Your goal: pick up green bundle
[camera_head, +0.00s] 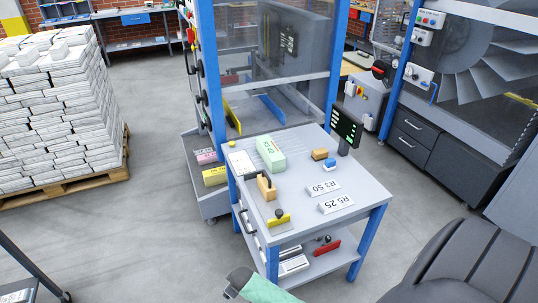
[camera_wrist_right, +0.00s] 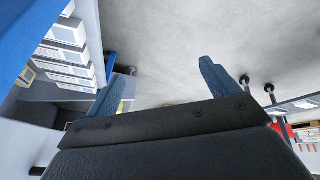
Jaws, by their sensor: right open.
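The pale green bundle (camera_head: 270,153) stands on the grey worktable (camera_head: 300,215) in the head view, near the table's back edge, beside the machine. It has markings on its side. My right gripper (camera_wrist_right: 160,85) shows in the right wrist view, with its two blue fingertips apart and nothing between them. Grey floor shows beyond the fingertips. The bundle cannot be made out in that view. Neither gripper can be made out for certain in the head view.
The table also holds a white stack (camera_head: 242,163), wooden stamps (camera_head: 266,187), a yellow-topped tool (camera_head: 278,217), labels R3 50 (camera_head: 323,189) and R5 25 (camera_head: 335,204), and a dark screen (camera_head: 346,125). A paper pallet (camera_head: 60,115) stands left. A grey and green object (camera_head: 262,288) shows at the bottom edge.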

